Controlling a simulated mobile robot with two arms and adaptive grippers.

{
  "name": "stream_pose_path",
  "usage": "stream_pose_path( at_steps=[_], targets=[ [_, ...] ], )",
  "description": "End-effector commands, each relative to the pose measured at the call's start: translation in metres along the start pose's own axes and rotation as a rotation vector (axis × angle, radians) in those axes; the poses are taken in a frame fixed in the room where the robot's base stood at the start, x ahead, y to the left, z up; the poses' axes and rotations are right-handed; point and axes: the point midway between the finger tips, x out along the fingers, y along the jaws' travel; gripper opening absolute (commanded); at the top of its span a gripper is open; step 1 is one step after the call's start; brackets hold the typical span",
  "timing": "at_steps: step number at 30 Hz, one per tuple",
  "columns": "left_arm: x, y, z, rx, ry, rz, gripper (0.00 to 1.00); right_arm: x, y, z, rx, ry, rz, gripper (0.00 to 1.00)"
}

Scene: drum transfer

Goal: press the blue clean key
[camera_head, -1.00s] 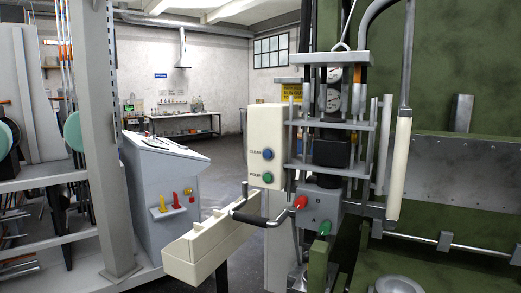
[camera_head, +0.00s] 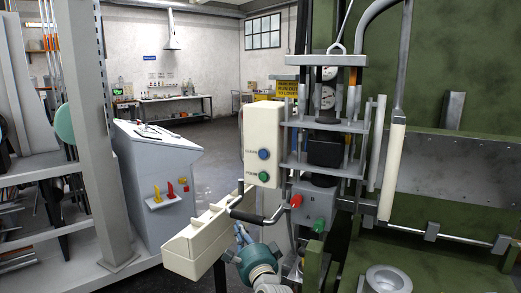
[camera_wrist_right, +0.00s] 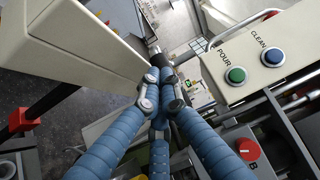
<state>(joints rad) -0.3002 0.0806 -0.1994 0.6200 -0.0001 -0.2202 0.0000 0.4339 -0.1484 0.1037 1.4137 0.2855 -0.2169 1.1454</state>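The blue clean key (camera_head: 264,154) is the upper round button on a cream panel (camera_head: 262,118), above the green pour key (camera_head: 264,177). In the right wrist view the blue key (camera_wrist_right: 273,56) shows at upper right, labelled CLEAN, and the green key (camera_wrist_right: 236,75) is beside it. My right gripper (camera_head: 241,230) is below the panel in the head view, apart from both keys. In the right wrist view its blue fingers (camera_wrist_right: 162,84) converge with their tips close together. My left gripper is not in view.
A cream beam (camera_head: 207,239) with a black-gripped handle (camera_head: 247,216) lies close to my right gripper. A grey box with a red knob (camera_head: 296,201) and a green knob (camera_head: 319,225) is right of it. A grey console (camera_head: 165,190) stands at left.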

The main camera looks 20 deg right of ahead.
Motion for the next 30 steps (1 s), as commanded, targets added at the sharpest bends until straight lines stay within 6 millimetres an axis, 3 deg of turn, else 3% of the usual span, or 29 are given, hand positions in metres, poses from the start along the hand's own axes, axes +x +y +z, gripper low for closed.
stream_pose_path(
  at_steps=[1,6,12,18,30],
  targets=[
    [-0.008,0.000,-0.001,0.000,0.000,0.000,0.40,0.004,-0.032,-0.002,0.035,0.005,-0.037,0.00],
    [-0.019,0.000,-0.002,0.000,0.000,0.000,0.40,0.009,-0.111,-0.009,0.157,0.014,-0.146,0.00],
    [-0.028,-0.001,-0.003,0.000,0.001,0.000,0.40,0.008,-0.176,-0.017,0.263,0.012,-0.240,0.00],
    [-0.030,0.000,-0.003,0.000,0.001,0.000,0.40,0.006,-0.201,-0.020,0.305,0.009,-0.277,0.00],
    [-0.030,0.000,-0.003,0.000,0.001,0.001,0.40,0.006,-0.202,-0.021,0.307,0.009,-0.279,0.00]
  ],
)
